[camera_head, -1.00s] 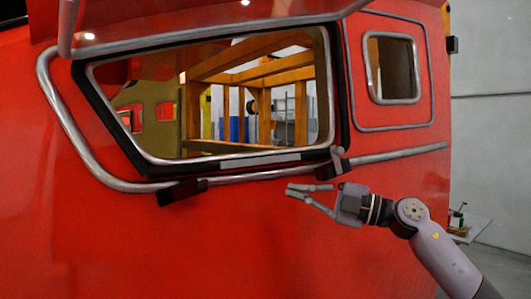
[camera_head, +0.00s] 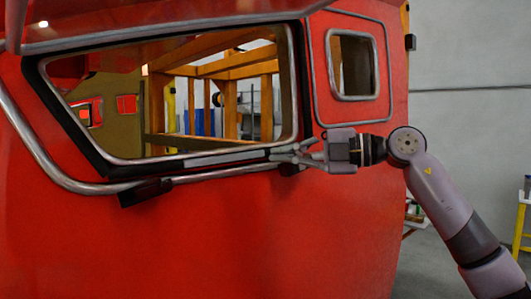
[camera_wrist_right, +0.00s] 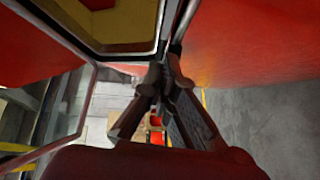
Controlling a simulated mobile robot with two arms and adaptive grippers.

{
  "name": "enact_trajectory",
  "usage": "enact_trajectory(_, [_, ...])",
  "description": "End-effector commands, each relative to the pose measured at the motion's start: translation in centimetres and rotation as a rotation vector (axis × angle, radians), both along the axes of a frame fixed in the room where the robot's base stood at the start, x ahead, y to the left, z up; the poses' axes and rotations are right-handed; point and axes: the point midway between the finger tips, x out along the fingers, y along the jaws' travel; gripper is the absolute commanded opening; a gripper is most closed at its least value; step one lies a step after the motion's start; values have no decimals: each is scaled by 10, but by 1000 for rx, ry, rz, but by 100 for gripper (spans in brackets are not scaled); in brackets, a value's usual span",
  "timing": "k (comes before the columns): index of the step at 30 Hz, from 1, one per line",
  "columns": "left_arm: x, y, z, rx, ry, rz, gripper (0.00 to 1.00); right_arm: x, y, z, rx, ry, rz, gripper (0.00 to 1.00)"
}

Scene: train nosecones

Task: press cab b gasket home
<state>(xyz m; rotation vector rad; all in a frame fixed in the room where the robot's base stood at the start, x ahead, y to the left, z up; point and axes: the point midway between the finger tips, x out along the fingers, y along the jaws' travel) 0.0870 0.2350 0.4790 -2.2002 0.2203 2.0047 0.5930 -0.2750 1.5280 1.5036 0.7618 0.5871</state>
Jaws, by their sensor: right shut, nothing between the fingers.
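The red cab's large window (camera_head: 205,95) is framed by a black gasket (camera_head: 66,120), plain along the left side. A light grey strip (camera_head: 222,157) shows along its lower edge. My right gripper (camera_head: 274,156) is shut and empty, its fingertips at the lower right corner of the gasket, over the right end of the bottom edge. I cannot tell whether they touch it. In the right wrist view the closed fingers (camera_wrist_right: 165,66) point along the window frame's edge. My left gripper is not in view.
A metal handrail (camera_head: 45,160) runs below the window, with a dark bracket (camera_head: 146,192) on it. A smaller framed window (camera_head: 354,64) lies to the upper right. A red overhang (camera_head: 120,20) juts out above. A yellow stand (camera_head: 522,220) is at the far right.

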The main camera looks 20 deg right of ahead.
Motion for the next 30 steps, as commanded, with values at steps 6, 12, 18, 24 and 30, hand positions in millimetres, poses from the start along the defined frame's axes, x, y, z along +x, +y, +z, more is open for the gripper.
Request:
enact_trajectory(6, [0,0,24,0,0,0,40,28,36,1,0,4,6,0])
enact_trajectory(12, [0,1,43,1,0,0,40,55,68,-3,0,3,6,0])
enact_trajectory(18, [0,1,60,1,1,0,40,84,69,-6,3,4,2,0])
enact_trajectory(24, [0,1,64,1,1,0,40,95,70,-11,1,1,2,0])
enact_trajectory(30, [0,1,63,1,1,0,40,96,69,-12,0,0,2,0])
